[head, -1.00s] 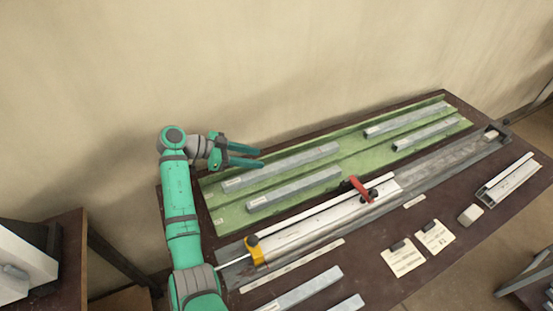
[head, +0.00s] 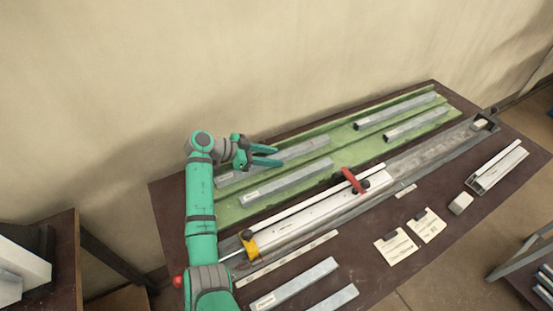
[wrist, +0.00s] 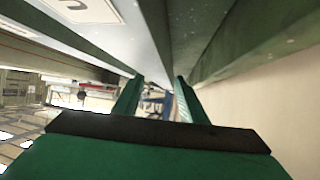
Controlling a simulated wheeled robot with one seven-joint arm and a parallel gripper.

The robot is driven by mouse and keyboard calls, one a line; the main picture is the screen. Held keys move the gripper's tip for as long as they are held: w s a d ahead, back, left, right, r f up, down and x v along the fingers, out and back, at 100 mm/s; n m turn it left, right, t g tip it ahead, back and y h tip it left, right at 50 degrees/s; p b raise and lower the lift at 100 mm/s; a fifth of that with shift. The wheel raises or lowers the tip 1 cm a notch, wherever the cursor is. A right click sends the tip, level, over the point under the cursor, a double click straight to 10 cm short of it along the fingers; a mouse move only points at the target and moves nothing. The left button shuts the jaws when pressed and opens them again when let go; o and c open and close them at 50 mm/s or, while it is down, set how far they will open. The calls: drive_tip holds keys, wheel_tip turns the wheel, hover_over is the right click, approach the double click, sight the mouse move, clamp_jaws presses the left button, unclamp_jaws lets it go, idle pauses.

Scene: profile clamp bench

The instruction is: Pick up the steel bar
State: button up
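Several grey steel bars lie on the green tray (head: 232,215); which one the task names I cannot tell. One lies at the back left (head: 308,148), with another bar (head: 285,184) in front of it. Two more bars lie at the right, a back one (head: 397,110) and a front one (head: 416,126). My gripper (head: 281,156) is open, its green fingers apart and overlapping the back left bar in the head view. The wrist view shows both fingers (wrist: 160,98) with a gap between them. Contact with the bar cannot be made out.
A long clamp rail (head: 305,217) with a red lever (head: 352,180) and a yellow stop (head: 249,244) runs in front of the tray. Two bars (head: 295,283) lie at the front edge. Labelled cards (head: 396,247) and a pale block (head: 460,203) lie to the right. The wall rises behind.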

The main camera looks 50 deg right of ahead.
clamp_jaws()
idle(0.3)
